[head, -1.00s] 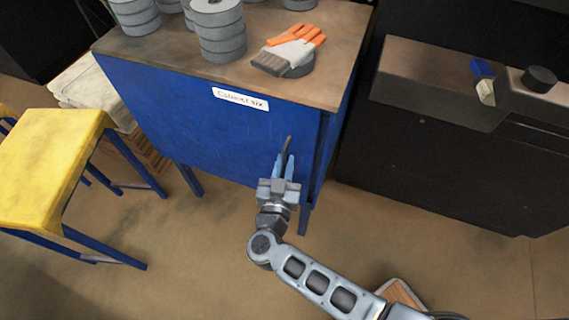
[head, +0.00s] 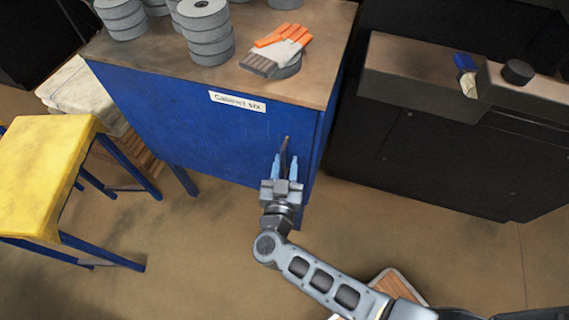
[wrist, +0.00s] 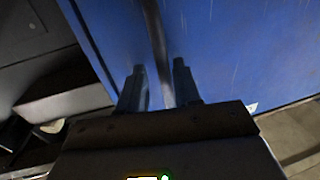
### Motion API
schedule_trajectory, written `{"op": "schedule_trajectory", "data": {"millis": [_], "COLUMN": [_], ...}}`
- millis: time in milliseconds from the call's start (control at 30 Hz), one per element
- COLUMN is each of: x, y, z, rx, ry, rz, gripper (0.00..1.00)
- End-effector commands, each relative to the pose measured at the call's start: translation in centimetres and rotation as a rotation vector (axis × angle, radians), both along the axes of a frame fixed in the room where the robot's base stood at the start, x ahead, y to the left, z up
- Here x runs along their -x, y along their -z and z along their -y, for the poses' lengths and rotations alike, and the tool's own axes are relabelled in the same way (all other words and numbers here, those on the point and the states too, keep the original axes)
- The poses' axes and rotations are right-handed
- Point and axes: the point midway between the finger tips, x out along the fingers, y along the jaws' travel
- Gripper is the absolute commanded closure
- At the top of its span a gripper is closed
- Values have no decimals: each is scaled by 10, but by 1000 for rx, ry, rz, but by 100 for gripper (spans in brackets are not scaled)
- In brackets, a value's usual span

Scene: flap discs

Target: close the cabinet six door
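The blue cabinet (head: 180,120) carries a white "Cabinet six" label (head: 237,101) on its front. Its front door looks flush or nearly flush with the body; a small gap cannot be ruled out. A dark upright handle (head: 284,150) is near the door's right edge. My gripper (head: 284,168) is at the handle, its two light-blue fingers apart on either side of it. In the wrist view the handle (wrist: 157,45) runs between the spread fingertips (wrist: 160,76), with visible space beside it. The gripper hides the handle's lower end.
Grey discs (head: 205,30) and an orange-white glove (head: 278,50) lie on the cabinet top. A yellow-topped stool (head: 45,170) stands left. A dark unit (head: 430,150) stands right, beside the cabinet. A wooden-topped item (head: 395,286) is near my arm. Floor in front is mostly clear.

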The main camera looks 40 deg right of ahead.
Motion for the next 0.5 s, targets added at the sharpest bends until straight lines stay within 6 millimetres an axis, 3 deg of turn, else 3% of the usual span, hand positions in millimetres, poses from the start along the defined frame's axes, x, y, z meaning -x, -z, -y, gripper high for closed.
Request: {"op": "schedule_trajectory", "data": {"millis": [167,500], "x": [5,44], "y": [0,1], "z": [-5,-40], "rx": [-1,-1], "ry": [-2,-1], "rz": [-1,-1], "gripper": [67,67]}}
